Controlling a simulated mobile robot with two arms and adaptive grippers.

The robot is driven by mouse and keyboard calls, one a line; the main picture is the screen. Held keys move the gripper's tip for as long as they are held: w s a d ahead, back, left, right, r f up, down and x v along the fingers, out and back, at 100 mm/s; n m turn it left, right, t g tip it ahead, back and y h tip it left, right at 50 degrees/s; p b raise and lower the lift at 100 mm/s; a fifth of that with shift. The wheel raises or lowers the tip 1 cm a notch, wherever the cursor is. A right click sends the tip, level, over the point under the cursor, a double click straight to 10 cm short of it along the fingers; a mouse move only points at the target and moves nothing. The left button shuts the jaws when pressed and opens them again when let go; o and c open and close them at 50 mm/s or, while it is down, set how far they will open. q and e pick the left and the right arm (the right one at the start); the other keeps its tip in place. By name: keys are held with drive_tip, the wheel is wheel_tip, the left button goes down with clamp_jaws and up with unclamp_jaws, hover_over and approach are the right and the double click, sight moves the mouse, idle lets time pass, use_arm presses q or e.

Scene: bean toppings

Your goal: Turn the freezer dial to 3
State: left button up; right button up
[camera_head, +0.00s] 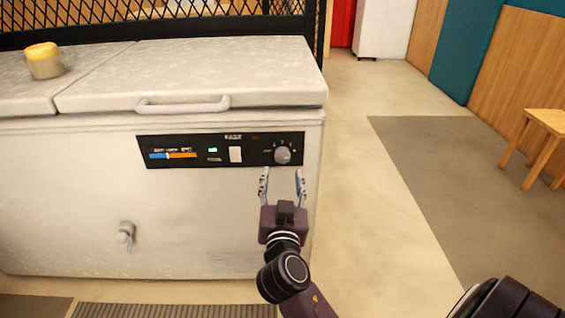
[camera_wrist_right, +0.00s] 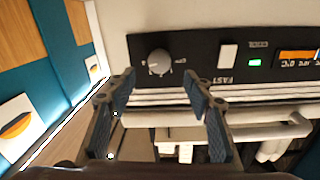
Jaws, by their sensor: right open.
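The freezer dial (camera_head: 282,155) is a round grey knob at the right end of the black control panel (camera_head: 185,142) on the white chest freezer's front. It also shows in the right wrist view (camera_wrist_right: 159,62), beyond the fingertips. The marks around it are too small to read, so I cannot tell its setting. My right gripper (camera_head: 282,174) is open and empty, just below and in front of the dial. In the right wrist view its two fingers (camera_wrist_right: 160,82) stand apart, with the dial between and beyond them, with no clear contact. My left gripper is out of view.
The freezer lid (camera_head: 200,70) is closed and has a handle (camera_head: 183,105) above the panel. A yellow-topped container (camera_head: 44,61) stands on the lid at left. A spigot (camera_head: 125,234) sticks out lower left. Open floor lies to the right, with a wooden stool (camera_head: 545,125) beyond.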

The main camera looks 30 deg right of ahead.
sight(282, 158)
drive_tip(key=x, duration=0.6)
drive_tip(key=shift+w+d, duration=0.45)
drive_tip(key=shift+w, duration=0.15)
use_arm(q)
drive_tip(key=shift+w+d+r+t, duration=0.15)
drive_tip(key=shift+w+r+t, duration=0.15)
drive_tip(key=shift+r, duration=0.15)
use_arm(e)
drive_tip(key=c, duration=1.2)
drive_tip(key=shift+o, duration=0.2)
drive_tip(key=n+p, duration=0.1)
drive_tip(key=n, duration=0.3)
drive_tip(key=n+p, duration=0.1)
drive_tip(key=n, duration=0.2)
drive_tip(key=shift+a+n, duration=0.1)
drive_tip(key=shift+n, duration=0.2)
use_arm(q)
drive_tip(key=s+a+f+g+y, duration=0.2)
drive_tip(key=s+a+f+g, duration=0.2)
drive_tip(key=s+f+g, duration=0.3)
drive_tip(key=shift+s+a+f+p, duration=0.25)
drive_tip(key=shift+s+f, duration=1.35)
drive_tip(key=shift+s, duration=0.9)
